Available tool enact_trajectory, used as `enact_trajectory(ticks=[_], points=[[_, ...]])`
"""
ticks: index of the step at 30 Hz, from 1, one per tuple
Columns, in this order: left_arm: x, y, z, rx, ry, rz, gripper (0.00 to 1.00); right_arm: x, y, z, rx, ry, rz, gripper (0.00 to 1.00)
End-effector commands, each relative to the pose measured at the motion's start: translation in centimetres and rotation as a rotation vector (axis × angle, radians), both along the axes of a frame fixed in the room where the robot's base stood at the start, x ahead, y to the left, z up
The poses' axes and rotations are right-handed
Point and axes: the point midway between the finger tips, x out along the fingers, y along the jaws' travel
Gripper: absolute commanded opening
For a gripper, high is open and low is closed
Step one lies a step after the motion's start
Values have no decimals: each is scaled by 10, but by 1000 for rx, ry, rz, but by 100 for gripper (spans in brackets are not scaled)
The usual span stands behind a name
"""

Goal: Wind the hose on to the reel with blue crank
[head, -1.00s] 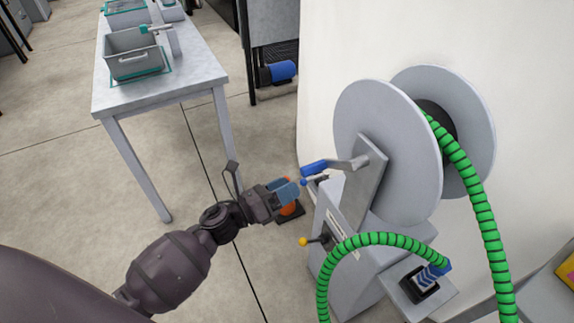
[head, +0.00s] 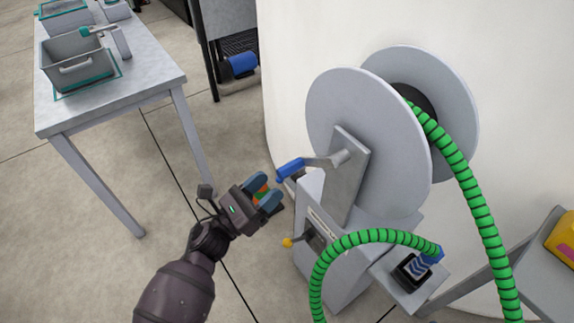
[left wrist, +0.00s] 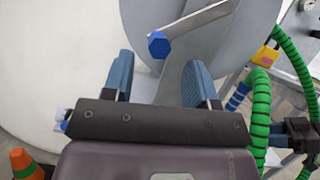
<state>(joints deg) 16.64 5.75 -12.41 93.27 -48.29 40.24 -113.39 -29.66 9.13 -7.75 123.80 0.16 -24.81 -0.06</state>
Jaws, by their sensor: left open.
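The reel (head: 365,140) has two grey discs on a grey stand. Its crank has a grey arm (head: 335,160) and a blue handle (head: 290,169). The green hose (head: 465,180) with black rings runs from the hub down the right, and a loop arches in front of the stand to a blue end (head: 433,253). My left gripper (head: 264,191) is open and empty, just left of and below the blue handle, apart from it. In the left wrist view, the blue handle's hexagonal end (left wrist: 158,45) shows beyond and between the open fingers (left wrist: 160,80).
A lever with a yellow knob (head: 287,242) sticks out of the stand below the handle. A table (head: 150,75) with a grey bin (head: 72,68) stands at left. Floor between is clear.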

Motion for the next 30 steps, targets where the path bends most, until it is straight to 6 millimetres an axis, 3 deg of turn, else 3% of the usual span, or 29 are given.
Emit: enact_trajectory(ticks=[6,12,25,30], points=[[22,-27,16,-2,-1,-1,53,3,2,3,2,-11,2,41],[35,-42,23,-1,2,0,53,3,2,3,3,-10,3,41],[39,-48,25,0,3,1,53,3,1,3,2,-9,2,41],[39,-48,25,0,3,1,27,3,1,3,2,-8,2,41]])
